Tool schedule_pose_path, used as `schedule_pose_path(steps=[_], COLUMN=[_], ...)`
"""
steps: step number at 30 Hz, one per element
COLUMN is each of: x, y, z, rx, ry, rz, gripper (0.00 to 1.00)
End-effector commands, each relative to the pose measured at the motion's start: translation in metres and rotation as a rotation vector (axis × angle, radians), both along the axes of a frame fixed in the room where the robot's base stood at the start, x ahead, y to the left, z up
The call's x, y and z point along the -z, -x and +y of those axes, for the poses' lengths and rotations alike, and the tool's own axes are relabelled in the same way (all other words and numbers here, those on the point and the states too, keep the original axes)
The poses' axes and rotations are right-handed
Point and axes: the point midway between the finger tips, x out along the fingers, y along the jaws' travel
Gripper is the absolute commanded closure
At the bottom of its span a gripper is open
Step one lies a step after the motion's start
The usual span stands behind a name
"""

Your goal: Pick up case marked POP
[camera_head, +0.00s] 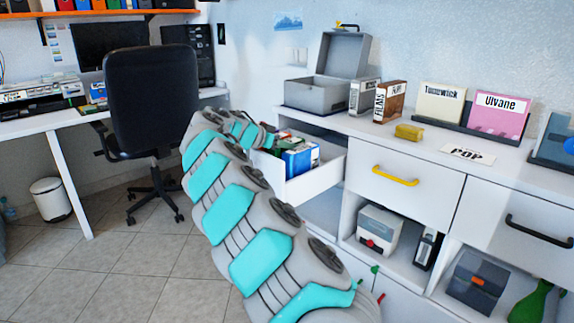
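A white label reading POP (468,154) lies on the white countertop (440,143); no case sits on it. The open drawer (313,182) holds several cases, among them a blue-and-white case (301,158) and green and red ones. Their markings are too small to read. A grey case (364,97) and a brown case (390,101) stand upright on the counter with white side labels that I cannot read surely. My gripper (267,140) is at the far end of my arm, by the drawer's left side. Its fingers are too small and partly hidden to judge.
A grey open-lidded box (325,90) stands on the counter, left of the upright cases. Racks hold a Tunewick sleeve (441,103) and a pink Ulvane sleeve (502,115). A yellow block (409,132) lies in front. A black chair (150,100) stands left of my arm.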

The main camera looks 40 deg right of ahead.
Motion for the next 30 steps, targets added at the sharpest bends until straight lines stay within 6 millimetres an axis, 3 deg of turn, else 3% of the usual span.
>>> schedule_pose_path(steps=[1,8,30], x=[0.0,0.0,0.0001], y=[0.0,-0.0001,-0.0001], z=[0.0001,0.0002,0.0003], rx=[0.0,0.0,0.0], ry=[0.0,0.0,0.0], rz=[0.0,0.0,0.0], gripper=[0.75,1.0,1.0])
